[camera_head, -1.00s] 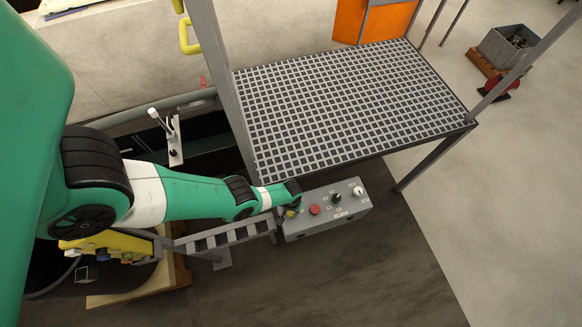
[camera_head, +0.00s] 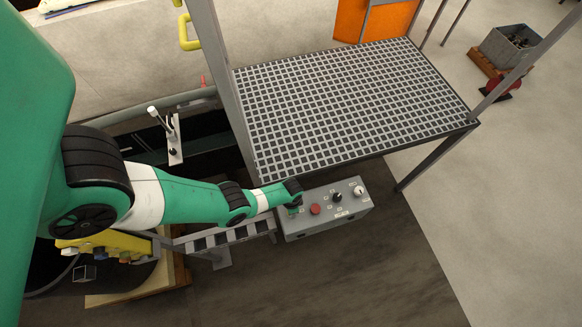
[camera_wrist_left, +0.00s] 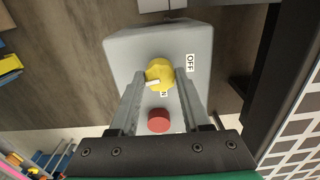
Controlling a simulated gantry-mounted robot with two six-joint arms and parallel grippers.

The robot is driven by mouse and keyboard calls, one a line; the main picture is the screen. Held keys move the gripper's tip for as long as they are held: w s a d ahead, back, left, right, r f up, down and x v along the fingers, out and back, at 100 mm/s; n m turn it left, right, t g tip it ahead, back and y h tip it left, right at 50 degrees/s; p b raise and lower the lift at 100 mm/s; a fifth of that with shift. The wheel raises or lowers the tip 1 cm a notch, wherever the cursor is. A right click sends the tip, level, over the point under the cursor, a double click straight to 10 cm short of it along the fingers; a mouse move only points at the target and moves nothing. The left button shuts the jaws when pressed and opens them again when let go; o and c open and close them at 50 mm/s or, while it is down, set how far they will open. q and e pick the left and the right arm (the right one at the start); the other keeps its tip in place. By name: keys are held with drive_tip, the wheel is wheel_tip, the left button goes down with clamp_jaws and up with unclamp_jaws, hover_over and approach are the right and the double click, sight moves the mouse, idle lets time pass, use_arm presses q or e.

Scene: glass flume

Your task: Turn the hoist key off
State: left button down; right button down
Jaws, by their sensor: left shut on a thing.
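The hoist key is a round yellow knob (camera_wrist_left: 160,68) on the end of a grey control box (camera_head: 335,222). In the left wrist view an OFF label (camera_wrist_left: 190,63) is to its right and a partly hidden label ending in N (camera_wrist_left: 164,93) is below it. A pale bar on the knob points down-left, away from OFF. My left gripper (camera_head: 294,208) is at the left end of the box, shut on the knob, with one finger on each side. In the head view the gripper hides the knob. My right gripper is not in view.
A red button (camera_head: 315,209), a black knob (camera_head: 337,197) and a pale knob (camera_head: 359,191) are on the same box. A grated platform (camera_head: 350,100) stands just behind it. A grey ladder-like frame (camera_head: 225,236) lies below my arm. The dark floor in front is clear.

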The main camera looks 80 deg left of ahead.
use_arm(q)
drive_tip(key=shift+m, duration=0.9)
drive_tip(key=shift+c, duration=1.9)
unclamp_jaws()
